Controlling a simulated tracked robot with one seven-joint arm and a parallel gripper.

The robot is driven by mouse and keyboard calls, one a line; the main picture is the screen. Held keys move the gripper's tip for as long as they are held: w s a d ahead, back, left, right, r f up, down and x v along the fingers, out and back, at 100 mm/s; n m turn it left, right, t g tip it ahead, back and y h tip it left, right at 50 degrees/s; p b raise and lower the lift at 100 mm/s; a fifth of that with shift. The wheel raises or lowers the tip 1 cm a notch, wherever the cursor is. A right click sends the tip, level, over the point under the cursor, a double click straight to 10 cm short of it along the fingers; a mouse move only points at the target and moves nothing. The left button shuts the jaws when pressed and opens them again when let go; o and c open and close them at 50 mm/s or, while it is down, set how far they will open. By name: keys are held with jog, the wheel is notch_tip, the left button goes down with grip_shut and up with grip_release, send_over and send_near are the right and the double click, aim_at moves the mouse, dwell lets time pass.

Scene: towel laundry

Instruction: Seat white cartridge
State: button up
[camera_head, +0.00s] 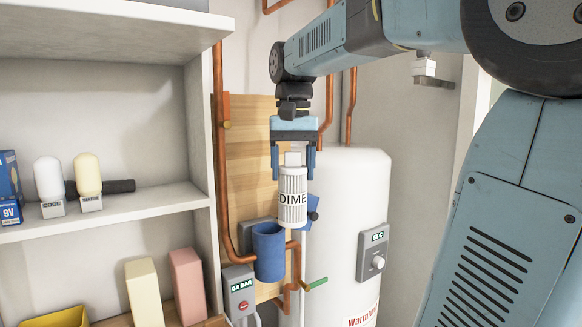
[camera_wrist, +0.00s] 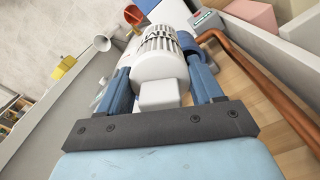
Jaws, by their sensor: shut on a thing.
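The white cartridge (camera_head: 293,199) is a ribbed cylinder with dark lettering that starts "DIME". My gripper (camera_head: 294,160) is shut on its narrower top block and holds it upright in the air. The wrist view also shows the cartridge (camera_wrist: 158,62) between the two blue fingers. A blue open-topped cup-like housing (camera_head: 269,252) is fixed to the pipework, below and slightly left of the cartridge in the head view. The cartridge is apart from the housing there. In the wrist view the housing (camera_wrist: 206,45) is partly hidden behind the cartridge and a finger.
A white tank (camera_head: 352,215) with a dial stands close behind and right. Copper pipes (camera_head: 221,150) run up the wooden board (camera_head: 250,150). A grey 0.0 BAR box (camera_head: 240,290) sits left of the housing. Shelves (camera_head: 120,223) at left hold bulbs and boxes.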

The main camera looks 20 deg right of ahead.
jog(key=shift+w+a, duration=0.1)
jog(key=shift+a, duration=0.2)
jog(key=w+a+f, duration=0.1)
jog(key=w+f, duration=0.1)
jog(key=w, duration=0.7)
jog(key=shift+w+a, duration=0.25)
jog(key=shift+a, duration=0.15)
jog(key=shift+s+r, duration=0.1)
jog(key=shift+s, duration=0.05)
dwell(0.8)
jog(key=shift+f, duration=1.35)
dwell(2.1)
